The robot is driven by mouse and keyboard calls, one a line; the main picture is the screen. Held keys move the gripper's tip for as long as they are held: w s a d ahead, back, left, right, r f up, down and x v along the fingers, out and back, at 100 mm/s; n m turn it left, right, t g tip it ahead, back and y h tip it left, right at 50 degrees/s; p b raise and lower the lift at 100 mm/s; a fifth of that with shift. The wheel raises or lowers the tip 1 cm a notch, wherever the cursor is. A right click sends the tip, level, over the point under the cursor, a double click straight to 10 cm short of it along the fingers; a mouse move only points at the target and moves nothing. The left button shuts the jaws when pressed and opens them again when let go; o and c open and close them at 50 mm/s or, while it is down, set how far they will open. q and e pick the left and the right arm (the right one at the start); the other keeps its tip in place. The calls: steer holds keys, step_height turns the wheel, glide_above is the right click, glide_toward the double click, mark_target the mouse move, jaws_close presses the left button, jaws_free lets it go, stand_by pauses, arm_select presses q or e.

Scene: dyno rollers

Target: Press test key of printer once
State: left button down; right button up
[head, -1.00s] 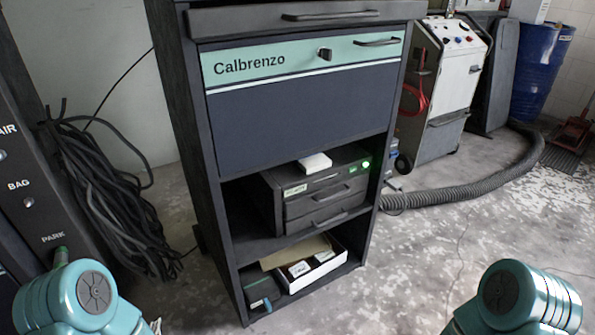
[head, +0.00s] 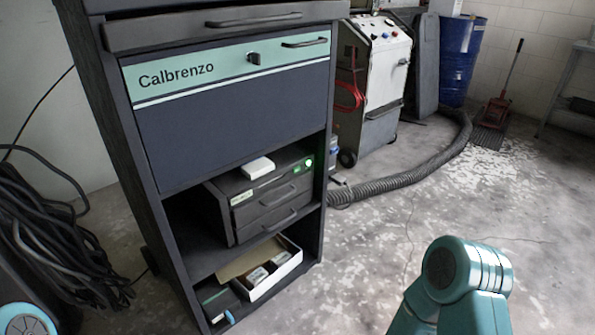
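The printer (head: 262,205) is a dark box with two drawer handles on the middle shelf of the Calbrenzo cabinet (head: 215,135). A small green light (head: 308,163) glows at the upper right of its front, and a white item (head: 257,167) lies on its top. I cannot make out which part is the test key. A teal joint of my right arm shows at the lower right, apart from the cabinet, and a bit of my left arm shows at the bottom left corner. Neither gripper's fingers are in view.
An open box (head: 266,272) with small packs sits on the bottom shelf. Black cables (head: 50,235) hang at the left. A grey machine (head: 378,75), a hose (head: 400,182) and a blue barrel (head: 458,55) stand behind to the right.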

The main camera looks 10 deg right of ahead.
jaws_close()
stand_by(1.5)
